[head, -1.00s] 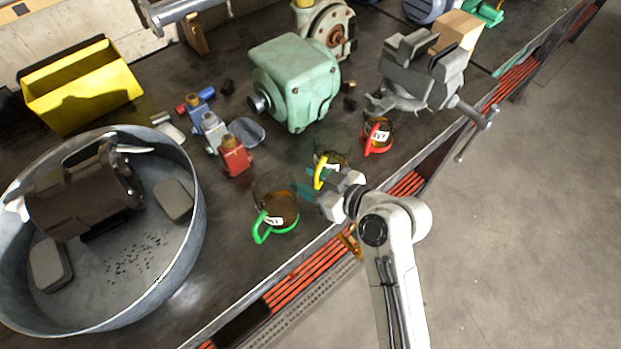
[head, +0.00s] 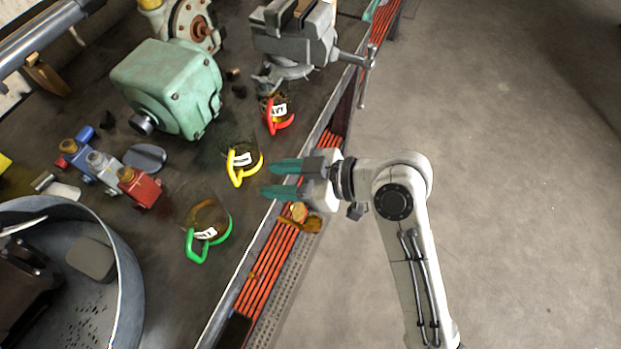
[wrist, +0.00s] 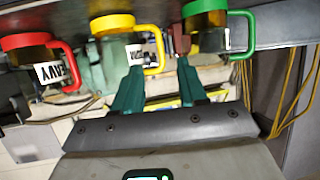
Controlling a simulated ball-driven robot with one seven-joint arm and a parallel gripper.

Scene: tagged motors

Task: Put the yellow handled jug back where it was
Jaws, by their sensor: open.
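The yellow handled jug (head: 240,158) stands upright on the dark bench near its front edge, between the red handled jug (head: 277,112) and the green handled jug (head: 207,226). Its yellow handle points toward the front edge, and it carries a white label. My gripper (head: 268,182) is open and empty, just to the right of the yellow jug and apart from it in the head view. In the wrist view, the yellow jug (wrist: 113,25) is beyond the teal fingers (wrist: 158,78), with its handle near the left finger.
A green motor (head: 170,85) and a grey vise (head: 295,40) stand behind. Red bars (head: 268,270) run under the bench edge. Open floor lies at right.

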